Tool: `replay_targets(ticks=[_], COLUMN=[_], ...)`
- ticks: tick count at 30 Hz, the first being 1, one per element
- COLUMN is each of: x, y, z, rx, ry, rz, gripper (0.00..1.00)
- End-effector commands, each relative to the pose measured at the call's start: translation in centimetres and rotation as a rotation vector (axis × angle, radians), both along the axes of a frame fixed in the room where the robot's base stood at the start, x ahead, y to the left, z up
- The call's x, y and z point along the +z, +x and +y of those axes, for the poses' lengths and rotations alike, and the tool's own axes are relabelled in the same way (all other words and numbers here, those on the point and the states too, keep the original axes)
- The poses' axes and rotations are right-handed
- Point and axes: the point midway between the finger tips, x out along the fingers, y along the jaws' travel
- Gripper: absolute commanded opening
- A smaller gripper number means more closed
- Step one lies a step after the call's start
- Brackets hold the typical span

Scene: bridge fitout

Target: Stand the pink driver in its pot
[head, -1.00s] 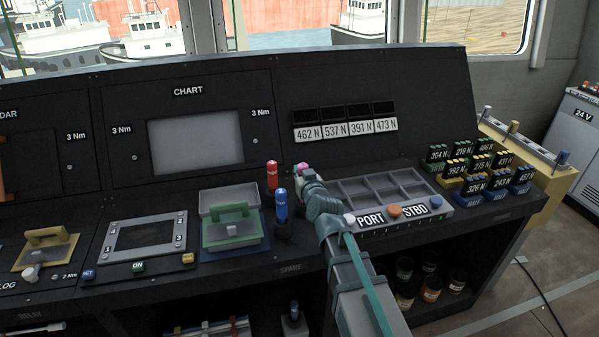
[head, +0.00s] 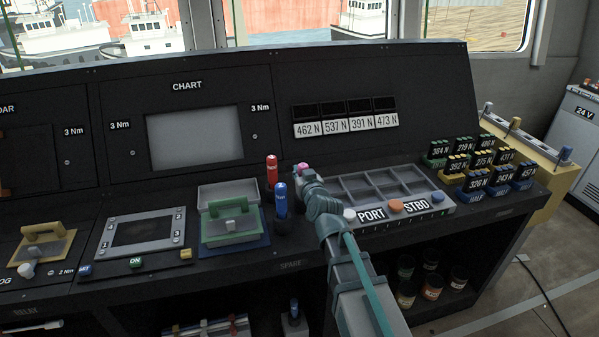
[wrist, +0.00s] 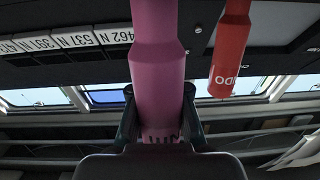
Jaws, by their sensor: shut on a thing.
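The pink driver (wrist: 156,70) fills the middle of the wrist view, with my gripper (wrist: 160,115) shut around it. In the head view only its pink top (head: 302,168) shows above my gripper (head: 308,180), over the console top. The red driver (head: 272,171) and the blue driver (head: 281,203) stand upright just to the left, the blue one in a dark pot (head: 282,225). The red driver also shows in the wrist view (wrist: 231,55), right of the pink one and apart from it. The pink driver's lower end and its pot are hidden behind my gripper and arm.
A grey compartment tray (head: 420,207) lies right of my gripper, with several labelled blocks (head: 485,165) beyond it. A green-handled box (head: 230,228) is left of the blue driver. The sloped panel (head: 290,90) rises behind.

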Motion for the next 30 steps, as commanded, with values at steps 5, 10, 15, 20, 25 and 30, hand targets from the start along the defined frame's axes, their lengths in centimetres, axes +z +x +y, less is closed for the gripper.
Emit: replay_targets(ticks=[5, 10, 15, 20, 25, 30], x=[0.05, 0.05, 0.03, 0.02, -0.01, 0.0], y=[0.0, 0.01, -0.01, -0.01, 0.0, 0.0], z=[-0.01, -0.01, 0.0, 0.0, 0.0, 0.0], rx=[0.0, 0.0, 0.0, 0.0, 0.0, 0.0], ry=[0.0, 0.0, 0.0, 0.0, 0.0, 0.0], rz=[-0.001, -0.001, -0.001, 0.0, 0.0, 0.0], gripper=[0.0, 0.26, 0.45, 0.45, 0.45, 0.45])
